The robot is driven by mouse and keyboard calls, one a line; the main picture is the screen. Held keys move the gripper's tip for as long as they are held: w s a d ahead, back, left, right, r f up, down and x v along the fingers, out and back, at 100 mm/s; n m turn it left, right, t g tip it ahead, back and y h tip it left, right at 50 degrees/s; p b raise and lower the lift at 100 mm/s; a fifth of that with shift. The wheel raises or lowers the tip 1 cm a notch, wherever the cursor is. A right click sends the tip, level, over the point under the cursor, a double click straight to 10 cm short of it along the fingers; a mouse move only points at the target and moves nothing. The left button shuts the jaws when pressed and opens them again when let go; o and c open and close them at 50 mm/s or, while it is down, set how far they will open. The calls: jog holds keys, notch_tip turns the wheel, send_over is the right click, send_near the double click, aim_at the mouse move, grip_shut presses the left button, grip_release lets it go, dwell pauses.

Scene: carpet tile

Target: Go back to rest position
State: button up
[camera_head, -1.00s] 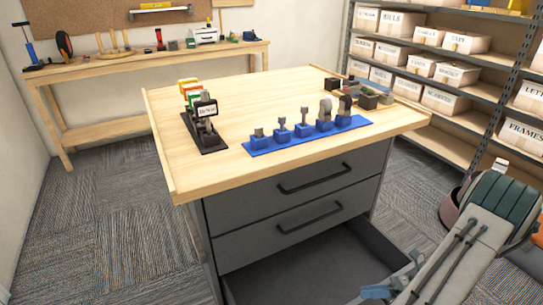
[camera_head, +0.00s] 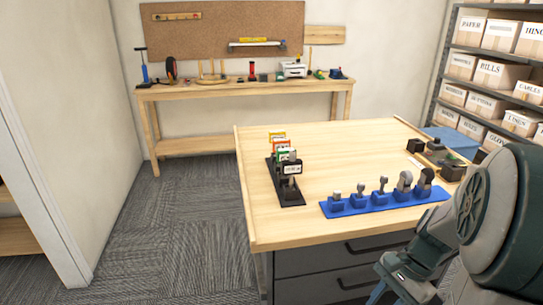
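My arm fills the lower right of the head view, bent close to the camera. My gripper (camera_head: 378,292) is low at the bottom edge, in front of the workbench's dark drawers (camera_head: 340,268). Only a small pale-blue part of it shows and the rest is cut off or hidden, so I cannot tell if it is open or shut. No held object is visible.
The wooden-topped workbench (camera_head: 330,220) carries a blue strip (camera_head: 395,203) with several small tools and a black rack (camera_head: 290,193). A pegboard table (camera_head: 245,90) stands behind. Shelves with boxes (camera_head: 500,75) are at right. Carpet (camera_head: 185,220) is clear at left.

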jog(key=s+a+r+n+t+h+p, duration=0.1)
jog(key=a+r+n+t+h+p, duration=0.1)
jog(key=r+n, duration=0.4)
jog(key=s+a+r+n+t+h+p, duration=0.2)
jog(key=a+r+n+p, duration=0.2)
jog(key=r, duration=0.5)
jog(key=a+n, duration=0.2)
jog(key=a, duration=0.1)
jog(key=shift+a+r+n+t+h+p, duration=0.2)
jog(key=shift+n+t+h+p, duration=0.1)
jog(key=shift+n, duration=0.1)
jog(key=shift+d, duration=0.1)
